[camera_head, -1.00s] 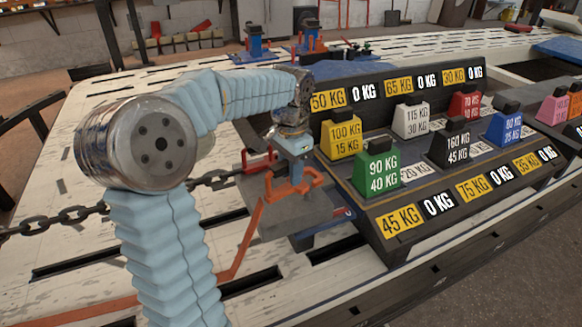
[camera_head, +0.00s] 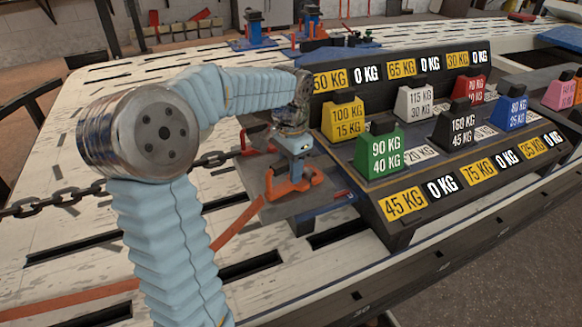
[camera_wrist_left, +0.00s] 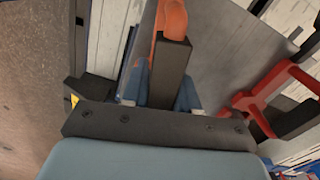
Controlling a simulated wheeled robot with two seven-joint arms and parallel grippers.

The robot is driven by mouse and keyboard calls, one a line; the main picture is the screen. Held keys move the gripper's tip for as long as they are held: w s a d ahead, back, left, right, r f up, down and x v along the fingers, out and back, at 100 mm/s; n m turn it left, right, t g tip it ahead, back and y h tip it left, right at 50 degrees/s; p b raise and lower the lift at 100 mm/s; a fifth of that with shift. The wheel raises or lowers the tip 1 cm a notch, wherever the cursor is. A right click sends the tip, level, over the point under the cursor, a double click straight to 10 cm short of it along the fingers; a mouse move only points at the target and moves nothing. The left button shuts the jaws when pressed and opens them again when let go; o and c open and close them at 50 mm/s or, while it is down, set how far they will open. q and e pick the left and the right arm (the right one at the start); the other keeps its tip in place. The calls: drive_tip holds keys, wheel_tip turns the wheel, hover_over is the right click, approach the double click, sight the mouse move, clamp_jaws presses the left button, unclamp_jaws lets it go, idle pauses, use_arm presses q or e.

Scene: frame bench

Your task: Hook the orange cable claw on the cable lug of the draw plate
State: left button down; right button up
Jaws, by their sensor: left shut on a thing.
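The orange cable claw (camera_head: 293,184) is at the end of the orange cable (camera_head: 238,225), low over the grey draw plate (camera_head: 262,208). My left gripper (camera_head: 296,168) is above the claw and shut on it. In the left wrist view, the blue fingers of my left gripper (camera_wrist_left: 160,88) close on a dark block (camera_wrist_left: 172,70), with the orange claw (camera_wrist_left: 170,20) beyond it. I cannot make out the cable lug or whether the claw touches it; the gripper and claw cover that part. My right gripper is not in view.
A black rack (camera_head: 390,225) with coloured weight blocks, including a green one (camera_head: 380,150), stands close to the right. The slotted white bench is mostly clear at front left.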

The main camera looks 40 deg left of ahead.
use_arm(q)
drive_tip(key=c, duration=0.8)
unclamp_jaws()
wheel_tip(320, 180, up, 14)
drive_tip(key=shift+f+p, duration=0.1)
drive_tip(key=shift+p, duration=1.1)
